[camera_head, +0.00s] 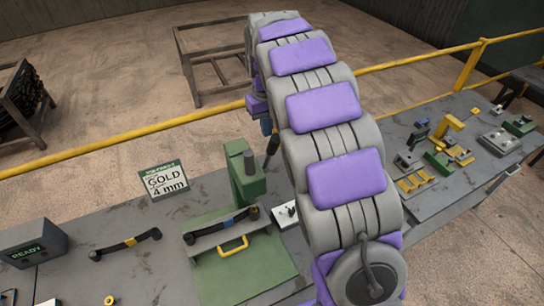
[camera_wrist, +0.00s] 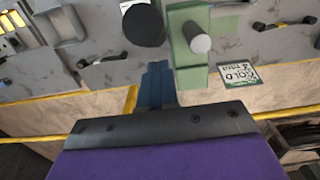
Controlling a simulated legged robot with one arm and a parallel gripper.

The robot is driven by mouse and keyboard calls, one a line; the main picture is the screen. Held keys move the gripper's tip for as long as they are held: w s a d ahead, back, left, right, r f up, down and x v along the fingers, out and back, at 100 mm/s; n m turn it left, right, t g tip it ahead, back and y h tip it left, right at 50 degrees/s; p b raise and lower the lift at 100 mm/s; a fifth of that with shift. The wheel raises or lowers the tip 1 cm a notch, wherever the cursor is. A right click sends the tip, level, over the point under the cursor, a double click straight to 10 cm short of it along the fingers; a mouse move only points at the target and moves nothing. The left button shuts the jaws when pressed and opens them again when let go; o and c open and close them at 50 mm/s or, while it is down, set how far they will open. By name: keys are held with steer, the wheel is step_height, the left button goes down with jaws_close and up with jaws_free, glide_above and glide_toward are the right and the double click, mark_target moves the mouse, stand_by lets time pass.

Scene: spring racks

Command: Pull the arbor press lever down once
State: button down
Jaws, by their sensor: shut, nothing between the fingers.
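The green arbor press (camera_head: 244,172) stands on the near bench in the head view, left of my arm. In the wrist view its green body (camera_wrist: 186,60) carries a grey round post. A dark lever handle (camera_head: 272,146) rises at the press's right side. In the wrist view a dark round-ended grip (camera_wrist: 143,26), seen nearly end-on, appears to be that handle. My gripper (camera_wrist: 157,68) has blue fingers, shut and empty, just below the grip in the picture; contact cannot be told. In the head view my gripper (camera_head: 266,124) is small and partly hidden by my arm.
A green plate with a yellow handle (camera_head: 233,246), a black bar (camera_head: 125,244) and a READY box (camera_head: 33,246) are on the bench. A yellow rail (camera_head: 130,130) runs behind. A second bench (camera_head: 440,197) holds several fixtures.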

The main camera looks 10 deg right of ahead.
mark_target(278, 145)
steer(key=shift+s+d+b, duration=0.35)
steer(key=shift+s+d, duration=0.2)
steer(key=shift+s, duration=0.15)
steer(key=shift+s+a+b, duration=0.3)
steer(key=shift+s+a, duration=0.1)
steer(key=shift+s, duration=0.3)
steer(key=shift+s+d+f+b, duration=0.3)
steer(key=shift+s+f+b, duration=0.15)
steer(key=shift+s, duration=0.2)
steer(key=shift+s+d+f+b, duration=0.25)
steer(key=shift+s+f+b, duration=0.2)
steer(key=shift+s, duration=0.2)
steer(key=shift+s+f, duration=0.3)
steer(key=shift+s, duration=0.2)
steer(key=shift+s+d+f+b, duration=0.2)
steer(key=shift+s+f+b, duration=0.4)
steer(key=shift+s+f, duration=0.2)
steer(key=shift+s+d+f+b, duration=0.15)
steer(key=shift+s+f+b, duration=0.4)
steer(key=shift+s+f, duration=0.15)
